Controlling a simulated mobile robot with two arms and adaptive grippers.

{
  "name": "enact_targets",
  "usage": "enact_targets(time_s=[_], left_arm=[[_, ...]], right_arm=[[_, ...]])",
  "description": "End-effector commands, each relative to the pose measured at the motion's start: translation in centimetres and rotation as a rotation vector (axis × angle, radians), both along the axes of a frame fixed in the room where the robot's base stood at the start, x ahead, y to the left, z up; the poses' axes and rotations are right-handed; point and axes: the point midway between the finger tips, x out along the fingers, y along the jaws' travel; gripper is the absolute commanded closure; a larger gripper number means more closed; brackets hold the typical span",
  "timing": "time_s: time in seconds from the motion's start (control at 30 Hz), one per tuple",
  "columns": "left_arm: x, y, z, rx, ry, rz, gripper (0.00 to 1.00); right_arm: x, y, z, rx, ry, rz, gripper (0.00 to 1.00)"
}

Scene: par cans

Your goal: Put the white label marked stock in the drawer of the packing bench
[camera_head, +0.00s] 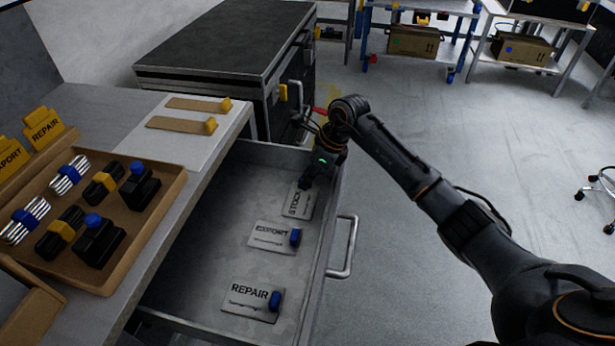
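The white label marked STOCK (297,202) is inside the open drawer (187,278) of the packing bench, near the drawer's far end. It looks flat on or close to the drawer floor. My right gripper (309,183) reaches down into the drawer over the far right end of this label. Its fingers are dark and small here, and they hide that end of the label. I cannot tell whether they are closed on it. My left gripper is not in view.
Labels marked EXPORT (268,238) and REPAIR (247,294), each with a blue tab, lie nearer in the drawer. The drawer handle (350,247) sticks out right. A brown tray (172,200) of clips and two tan strips (197,104) are on the bench top.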

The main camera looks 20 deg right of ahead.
Motion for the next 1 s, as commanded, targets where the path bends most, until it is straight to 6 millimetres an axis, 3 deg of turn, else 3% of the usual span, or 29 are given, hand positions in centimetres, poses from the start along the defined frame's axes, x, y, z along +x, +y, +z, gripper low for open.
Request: enact_targets(time_s=[0.03,0.1,0.5,1.0], left_arm=[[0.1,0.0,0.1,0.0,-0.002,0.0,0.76],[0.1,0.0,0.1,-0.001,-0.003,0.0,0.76],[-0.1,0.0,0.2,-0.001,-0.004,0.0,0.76],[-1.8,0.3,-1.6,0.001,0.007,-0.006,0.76]], right_arm=[[0.0,0.0,0.0,0.0,0.0,0.0,0.74],[0.0,0.0,0.0,-0.001,-0.001,0.0,0.64],[0.0,-0.1,0.5,0.0,-0.002,-0.001,0.64],[-2.0,-3.3,9.5,-0.002,-0.003,0.0,0.64]])
